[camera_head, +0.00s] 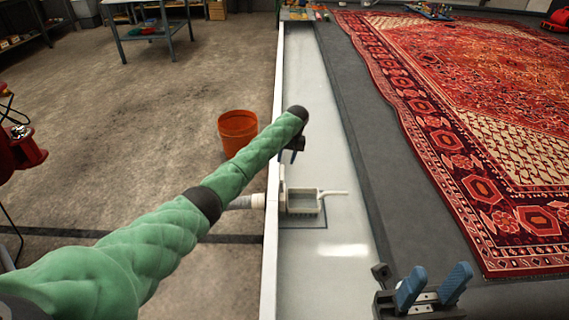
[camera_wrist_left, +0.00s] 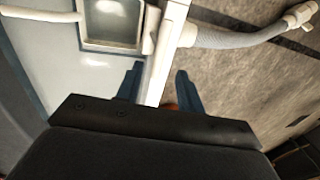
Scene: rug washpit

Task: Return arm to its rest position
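My left arm, in a green sleeve, reaches forward from the lower left of the head view. Its gripper (camera_head: 292,152) hangs above the white rim of the wash channel, mostly hidden behind the wrist. In the left wrist view the two blue fingers (camera_wrist_left: 160,88) stand apart, with the white rim showing between them and nothing held. My right gripper (camera_head: 432,288) is at the bottom right of the head view, over the dark edge of the pit. Its two blue fingers are apart and nothing is between them.
A drain box (camera_head: 303,203) with a grey hose (camera_wrist_left: 235,38) sits by the white rim (camera_head: 270,255). An orange bucket (camera_head: 238,130) stands on the floor left of it. A red patterned rug (camera_head: 480,120) lies at right. A table (camera_head: 150,30) stands farther back.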

